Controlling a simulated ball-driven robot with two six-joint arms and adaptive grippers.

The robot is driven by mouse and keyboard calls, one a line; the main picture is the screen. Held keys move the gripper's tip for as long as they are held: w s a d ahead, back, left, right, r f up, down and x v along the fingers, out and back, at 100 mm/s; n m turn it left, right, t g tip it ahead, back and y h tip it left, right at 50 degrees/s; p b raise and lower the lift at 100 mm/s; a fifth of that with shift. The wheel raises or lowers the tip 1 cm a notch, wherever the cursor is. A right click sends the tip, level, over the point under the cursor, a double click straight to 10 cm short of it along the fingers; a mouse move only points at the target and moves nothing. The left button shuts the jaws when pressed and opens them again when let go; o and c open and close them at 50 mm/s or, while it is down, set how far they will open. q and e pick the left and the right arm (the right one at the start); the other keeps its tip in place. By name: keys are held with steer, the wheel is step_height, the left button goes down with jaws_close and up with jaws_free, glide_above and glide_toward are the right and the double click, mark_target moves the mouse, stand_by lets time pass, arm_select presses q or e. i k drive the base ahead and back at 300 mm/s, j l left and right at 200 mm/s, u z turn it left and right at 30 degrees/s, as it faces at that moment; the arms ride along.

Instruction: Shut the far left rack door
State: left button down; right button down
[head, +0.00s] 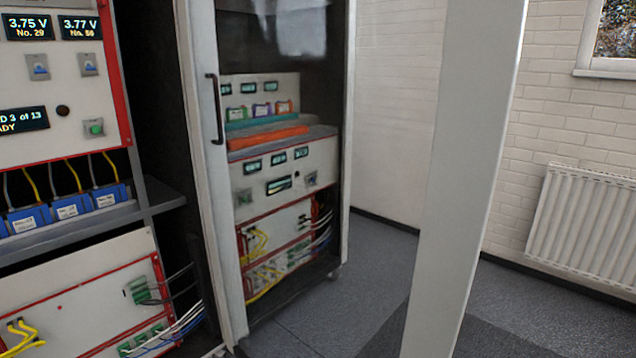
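A tall rack door with a pale frame (203,170) and a dark upright bar handle (215,108) stands left of the middle of the head view. Instruments, an orange item and cables show through or behind its glass. An open-fronted rack with battery display panels (50,85) is at the left. From this view I cannot tell surely which rack the framed door belongs to, or whether it is fully shut. A tall pale panel (462,170) stands edge-on nearer to me, right of the middle; it may be another door. Neither of my grippers is in view.
Blue cells (70,208) sit on a grey shelf in the left rack, with loose cables (165,320) below. Dark grey floor (365,270) is clear between the glazed front and the pale panel. A white radiator (585,220) hangs on the brick wall at the right.

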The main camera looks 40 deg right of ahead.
mark_target(483, 40)
steer(key=k+l+u, duration=0.35)
steer(key=k+l, duration=0.55)
steer(key=l, duration=0.15)
steer(key=l+u, duration=0.1)
steer(key=l, duration=0.6)
steer(key=k+l, duration=0.1)
steer(key=l, duration=0.55)
steer(key=l+u, duration=0.15)
steer(key=l, duration=0.5)
steer(key=k, duration=0.05)
